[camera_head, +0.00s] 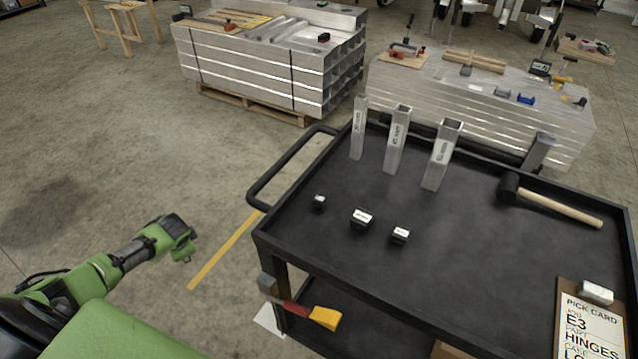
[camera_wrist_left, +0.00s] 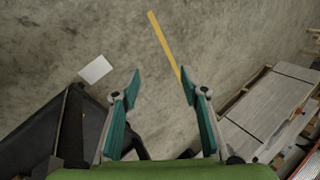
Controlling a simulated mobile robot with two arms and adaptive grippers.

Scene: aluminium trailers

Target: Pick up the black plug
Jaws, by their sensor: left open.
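Three small black plugs with pale tops lie on the black cart's top tray (camera_head: 300,240): the left plug (camera_head: 319,201), the middle plug (camera_head: 362,218) and the right plug (camera_head: 400,235). The middle one looks largest. I cannot tell which one the task means. My left gripper (camera_wrist_left: 160,88) is open and empty in the wrist view, with bare floor beyond its teal fingers. In the head view my left arm reaches in from the left, and its end is over the floor, left of the cart and apart from the plugs. My right gripper is not in view.
Three upright metal tubes (camera_head: 397,138) stand behind the plugs. A mallet (camera_head: 550,203) and a pick card (camera_head: 590,325) lie on the right of the tray. The cart has a raised rim and a handle (camera_head: 285,165) on its left. Aluminium stacks (camera_head: 270,65) stand behind.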

